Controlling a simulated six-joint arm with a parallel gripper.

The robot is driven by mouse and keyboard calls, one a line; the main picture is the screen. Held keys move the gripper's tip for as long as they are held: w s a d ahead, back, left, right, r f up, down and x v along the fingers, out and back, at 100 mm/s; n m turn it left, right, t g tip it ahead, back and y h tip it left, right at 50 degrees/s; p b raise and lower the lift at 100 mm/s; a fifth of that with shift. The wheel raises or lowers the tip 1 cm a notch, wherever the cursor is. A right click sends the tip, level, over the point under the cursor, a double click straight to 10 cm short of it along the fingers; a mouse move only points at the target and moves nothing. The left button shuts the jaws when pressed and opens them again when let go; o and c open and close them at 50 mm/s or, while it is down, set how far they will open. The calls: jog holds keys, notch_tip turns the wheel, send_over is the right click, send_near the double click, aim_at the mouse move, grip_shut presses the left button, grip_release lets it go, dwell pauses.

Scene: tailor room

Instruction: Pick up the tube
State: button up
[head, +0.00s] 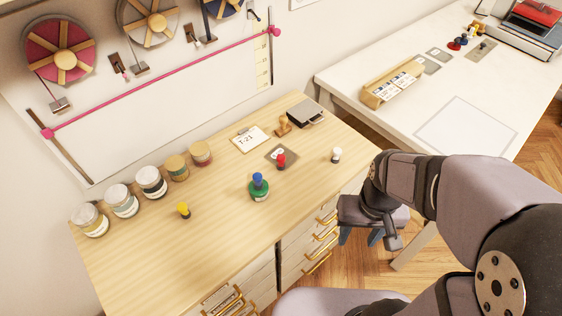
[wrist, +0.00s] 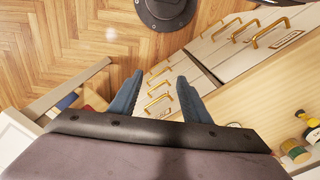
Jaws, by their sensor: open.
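Nothing I see is clearly a tube. Several small upright pieces stand on the wooden worktop (head: 215,235): a yellow one (head: 183,210), a blue-topped one with a green base (head: 259,188), a red one (head: 281,161) and a white-topped one (head: 336,155). My gripper (head: 360,240) is beyond the worktop's right edge, pointing down beside the drawers. In the wrist view its two blue fingers (wrist: 160,76) are apart with nothing between them. Small coloured pieces (wrist: 294,150) show at that view's right edge, too cropped to match surely.
Several labelled jars (head: 151,182) line the worktop's wall side. A card marked T-21 (head: 250,140), a wooden stamp (head: 283,126) and a dark case (head: 306,113) lie at its far end. Drawers with brass handles (head: 325,217) face my gripper. A white table (head: 440,88) stands beyond.

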notch_tip(320, 180, up, 4)
jog(key=n+t+y+b, duration=0.4)
jog(key=t+b, duration=0.3)
jog(key=t, duration=0.6)
send_over(284, 161)
jog(key=s, duration=0.2)
jog(key=f, duration=0.9)
jog(key=shift+w+d+f, duration=0.1)
jog(key=shift+d, duration=0.25)
jog(key=shift+f, duration=0.5)
jog(key=shift+p+x, duration=0.55)
jog(key=shift+x, duration=0.6)
jog(key=shift+a+p+x, duration=0.2)
jog(key=shift+p+x, duration=0.25)
jog(key=shift+x, duration=0.5)
jog(key=shift+a+p+x, duration=0.2)
jog(key=shift+p+x, duration=0.25)
jog(key=shift+x, duration=0.45)
jog(key=shift+w+a+f, duration=0.2)
jog(key=shift+w+f, duration=0.15)
jog(key=shift+w, duration=0.15)
